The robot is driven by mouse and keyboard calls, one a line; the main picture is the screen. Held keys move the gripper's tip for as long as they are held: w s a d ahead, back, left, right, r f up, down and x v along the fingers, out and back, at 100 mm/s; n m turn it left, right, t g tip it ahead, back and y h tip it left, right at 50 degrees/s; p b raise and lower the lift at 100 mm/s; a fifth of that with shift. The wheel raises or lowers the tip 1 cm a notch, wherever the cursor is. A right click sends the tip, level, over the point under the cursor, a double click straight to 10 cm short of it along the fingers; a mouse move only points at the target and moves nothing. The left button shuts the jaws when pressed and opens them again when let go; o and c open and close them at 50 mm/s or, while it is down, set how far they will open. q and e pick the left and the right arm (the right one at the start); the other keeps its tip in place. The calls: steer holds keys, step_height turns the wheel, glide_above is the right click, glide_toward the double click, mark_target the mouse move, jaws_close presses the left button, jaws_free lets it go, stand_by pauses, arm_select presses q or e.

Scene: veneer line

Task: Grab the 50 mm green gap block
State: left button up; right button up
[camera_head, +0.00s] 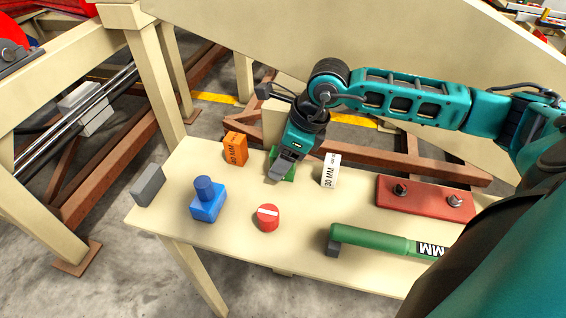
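The green gap block (289,175) stands near the back edge of the cream table, between an orange block and a white block. Only small green parts of it show; its label is hidden. My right arm comes in from the right, and its gripper (281,171) points down at the green block, covering most of it. I cannot tell whether its fingers are closed on the block or only around or above it. My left gripper is not in view.
The orange block (235,149) and the white 30 MM block (330,170) stand close on either side. A blue part (208,204), grey block (148,185), red knob (267,218), red plate (424,201) and green cylinder (371,239) are also on the table (190,162).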

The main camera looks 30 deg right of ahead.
steer(key=shift+x, duration=0.8)
steer(key=shift+c, duration=0.4)
steer(key=shift+r, duration=0.1)
jaws_close()
